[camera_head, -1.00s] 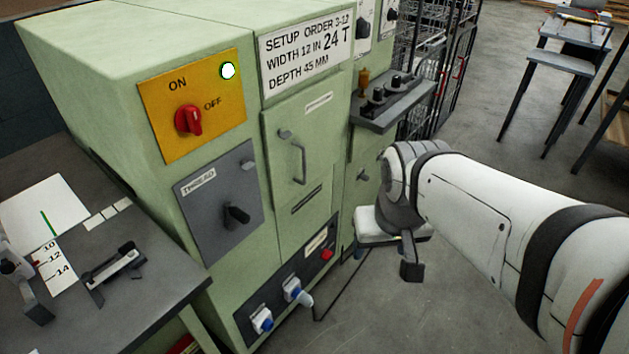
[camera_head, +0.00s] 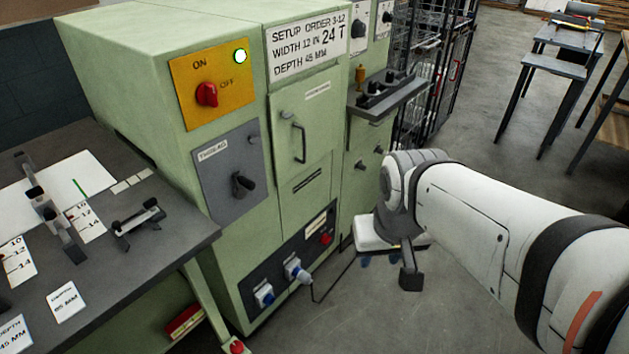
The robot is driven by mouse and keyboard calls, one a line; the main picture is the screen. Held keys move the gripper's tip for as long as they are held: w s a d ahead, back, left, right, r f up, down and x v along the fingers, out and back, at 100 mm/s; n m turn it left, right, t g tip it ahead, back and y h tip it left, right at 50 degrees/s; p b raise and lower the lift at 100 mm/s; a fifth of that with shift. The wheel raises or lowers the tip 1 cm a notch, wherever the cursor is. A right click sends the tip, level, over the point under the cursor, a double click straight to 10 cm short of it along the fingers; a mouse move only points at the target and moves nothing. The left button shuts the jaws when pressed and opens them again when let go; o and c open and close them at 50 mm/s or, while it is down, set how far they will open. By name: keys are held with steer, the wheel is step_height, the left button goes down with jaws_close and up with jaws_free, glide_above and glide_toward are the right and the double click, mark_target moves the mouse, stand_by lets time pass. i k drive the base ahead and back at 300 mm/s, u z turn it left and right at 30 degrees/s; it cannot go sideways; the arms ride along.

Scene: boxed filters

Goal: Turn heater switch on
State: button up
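No label that I can read says heater. A red rotary switch (camera_head: 207,94) sits on a yellow plate marked ON and OFF on the green cabinet, with a lit white-green lamp (camera_head: 240,56) above right of it. Below is a black knob (camera_head: 242,183) on a grey plate whose label is hard to read. More dark knobs show on the upper right panels (camera_head: 360,25). My gripper (camera_head: 411,278) hangs low in front of the cabinet's right side, apart from every switch. Only a dark finger-like part shows, so its opening is unclear.
A grey workbench (camera_head: 190,243) with cards and small tools stands at left. A control ledge (camera_head: 385,95) juts out from the cabinet at right. Blue-white plugs (camera_head: 297,271) and a cable stick out low. A wire rack (camera_head: 445,70) and tables stand behind; the floor at right is open.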

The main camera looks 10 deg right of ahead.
mark_target(325, 238)
steer(key=z, duration=0.05)
steer(key=i, duration=0.45)
steer(key=u, duration=1.95)
steer(key=k, duration=1.2)
steer(key=z, duration=1)
steer(key=i, duration=1)
steer(key=z, duration=0.05)
